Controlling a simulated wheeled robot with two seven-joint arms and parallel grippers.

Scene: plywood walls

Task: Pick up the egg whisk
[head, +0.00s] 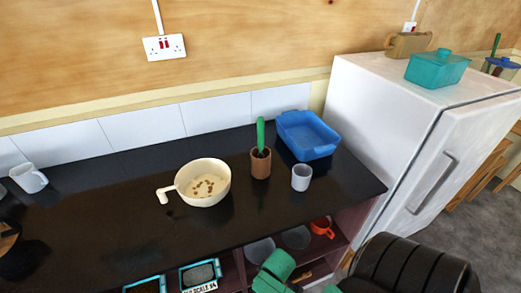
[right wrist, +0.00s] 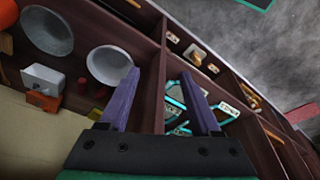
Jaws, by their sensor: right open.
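No whisk wires show clearly in either view. My right gripper (right wrist: 160,76) is open and empty in the right wrist view, its two purple fingers apart in front of the shelves under the counter. Its fingers do not show in the head view, where green and black parts of my arm appear at the bottom right. My left gripper is not in view.
A cream pan (head: 203,196), a grey cup (head: 301,178), a blue tub (head: 308,135) and a white mug (head: 29,178) stand on the counter (head: 110,225). Shelves below hold bowls (right wrist: 110,65) and an orange mug (head: 322,228). A white fridge (head: 400,130) stands at right.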

